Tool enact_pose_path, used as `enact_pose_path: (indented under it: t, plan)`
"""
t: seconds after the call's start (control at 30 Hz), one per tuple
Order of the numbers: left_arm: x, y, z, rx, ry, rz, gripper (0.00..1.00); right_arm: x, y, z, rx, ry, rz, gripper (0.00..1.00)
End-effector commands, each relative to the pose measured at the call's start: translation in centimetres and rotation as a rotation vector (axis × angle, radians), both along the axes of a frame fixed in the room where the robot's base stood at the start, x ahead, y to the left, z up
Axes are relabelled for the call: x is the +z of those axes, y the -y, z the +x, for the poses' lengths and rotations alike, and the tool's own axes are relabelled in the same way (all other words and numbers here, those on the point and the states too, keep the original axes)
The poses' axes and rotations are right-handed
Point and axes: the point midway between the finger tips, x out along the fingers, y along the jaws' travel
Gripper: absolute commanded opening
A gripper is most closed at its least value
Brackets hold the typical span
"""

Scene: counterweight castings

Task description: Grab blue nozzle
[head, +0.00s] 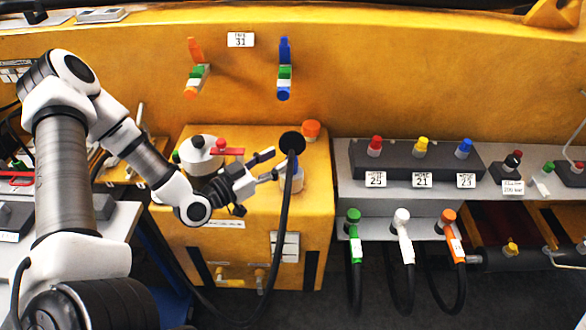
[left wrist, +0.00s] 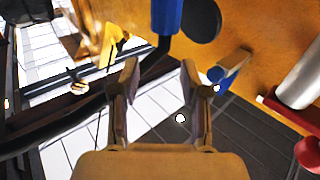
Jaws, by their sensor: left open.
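In the left wrist view a blue nozzle (left wrist: 167,14) shows at the top edge, with a black hose (left wrist: 162,45) coming from its lower end. My left gripper (left wrist: 160,68) is open and empty, its fingertips just below the nozzle in that picture. The hose crosses the gap between the fingers; I cannot tell how near it is. In the head view my left gripper (head: 274,163) is at the yellow cabinet, close beside the black hose (head: 281,215). My right gripper is not in view.
The yellow cabinet (head: 180,250) carries a red-handled valve (head: 222,150) and an orange cap (head: 311,129). A blue-green fitting (head: 284,70) is on the wall behind. A grey block (head: 400,160) with coloured caps and several hanging hoses are to the right.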

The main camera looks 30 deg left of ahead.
Motion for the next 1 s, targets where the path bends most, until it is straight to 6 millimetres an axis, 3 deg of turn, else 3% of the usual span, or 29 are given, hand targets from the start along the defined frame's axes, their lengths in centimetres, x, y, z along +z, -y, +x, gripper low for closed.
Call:
enact_pose_path:
  t: [0.3,0.57,0.6,0.7,0.73,1.0]
  plan:
    - [0.0,1.2,4.2,-0.005,-0.001,0.006,0.45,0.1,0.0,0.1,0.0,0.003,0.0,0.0]
    - [0.0,1.3,4.8,0.0,-0.001,0.0,0.45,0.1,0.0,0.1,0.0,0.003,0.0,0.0]
    - [0.0,1.3,4.8,0.0,-0.001,0.0,0.42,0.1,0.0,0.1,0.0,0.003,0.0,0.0]
    - [0.0,1.3,4.8,-0.001,-0.001,0.0,0.06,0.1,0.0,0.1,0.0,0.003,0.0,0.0]
    - [0.0,1.3,4.8,-0.001,-0.001,0.0,0.0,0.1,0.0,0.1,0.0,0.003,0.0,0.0]
    - [0.0,1.3,4.8,-0.001,-0.001,0.0,0.0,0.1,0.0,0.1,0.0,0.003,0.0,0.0]
